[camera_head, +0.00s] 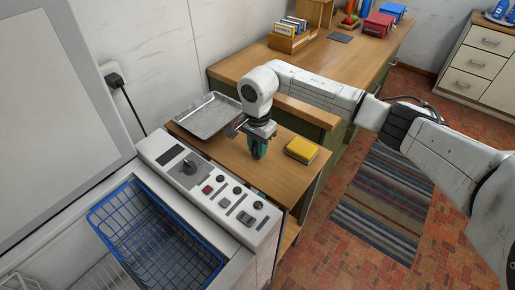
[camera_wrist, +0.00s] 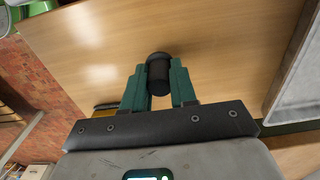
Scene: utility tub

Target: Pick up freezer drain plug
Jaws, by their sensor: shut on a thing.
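The freezer drain plug (camera_wrist: 158,76), a short black cylinder with a wider rounded end, sits between the green fingers of my gripper (camera_wrist: 158,80) in the wrist view. The fingers press on it from both sides, so my gripper is shut on it. In the head view my gripper (camera_head: 259,148) points down over the small wooden table (camera_head: 215,152), between the metal tray and the yellow block. I cannot make out the plug in the head view. How far it is above the tabletop is hard to tell.
A metal tray (camera_head: 208,115) lies to the left and a yellow block (camera_head: 301,149) to the right. In front is a control panel (camera_head: 207,190) with knobs, beside a blue wire basket (camera_head: 155,240). A wooden counter (camera_head: 262,65) stands behind.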

